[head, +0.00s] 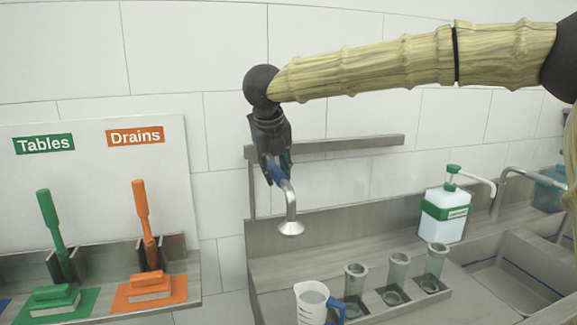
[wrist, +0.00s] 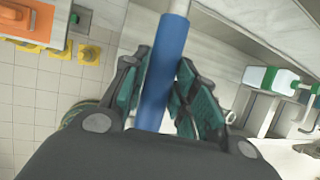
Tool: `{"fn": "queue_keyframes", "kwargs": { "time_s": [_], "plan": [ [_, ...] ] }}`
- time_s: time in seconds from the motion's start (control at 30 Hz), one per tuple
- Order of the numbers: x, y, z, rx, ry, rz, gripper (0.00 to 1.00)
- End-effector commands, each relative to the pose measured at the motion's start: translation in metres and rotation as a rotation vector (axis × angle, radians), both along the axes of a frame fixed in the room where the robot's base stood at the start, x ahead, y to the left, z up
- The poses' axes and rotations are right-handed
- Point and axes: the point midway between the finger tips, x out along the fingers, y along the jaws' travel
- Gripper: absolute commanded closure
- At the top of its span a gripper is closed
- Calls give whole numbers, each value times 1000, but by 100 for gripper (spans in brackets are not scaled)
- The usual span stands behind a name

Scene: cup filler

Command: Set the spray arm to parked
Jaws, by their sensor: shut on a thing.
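The spray arm (head: 291,208) is a bent metal tube with a blue grip and a round, downturned spray head. In the head view it hangs in front of the tiled wall, above the counter and a measuring jug. My gripper (head: 277,163) is shut on its blue grip, with the head pointing down. In the wrist view the blue grip (wrist: 163,75) runs between the two fingers of my gripper (wrist: 160,90). The far end of the spray arm, behind my gripper, is hidden.
A measuring jug (head: 311,303) with a blue handle stands below the spray head. Several clear cups (head: 398,272) stand in a rack to its right. A soap dispenser (head: 444,214) and a sink (head: 510,280) are further right. A wall rail (head: 350,143) runs behind my gripper.

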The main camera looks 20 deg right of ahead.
Motion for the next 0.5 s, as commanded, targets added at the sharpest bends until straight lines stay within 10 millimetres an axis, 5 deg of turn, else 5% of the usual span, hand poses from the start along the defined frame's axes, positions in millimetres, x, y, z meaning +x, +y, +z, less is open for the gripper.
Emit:
{"fn": "queue_keyframes", "kwargs": {
  "time_s": [0.23, 0.27, 0.3, 0.37, 0.5],
  "plan": [
    [0, 5, 2, 5, -4, 6, 100],
    [0, 5, 2, 5, -4, 6, 70],
    [0, 5, 2, 5, -3, 7, 63],
    [0, 5, 2, 5, -4, 6, 52],
    [0, 3, 1, 4, -3, 4, 51]
  ]
}}
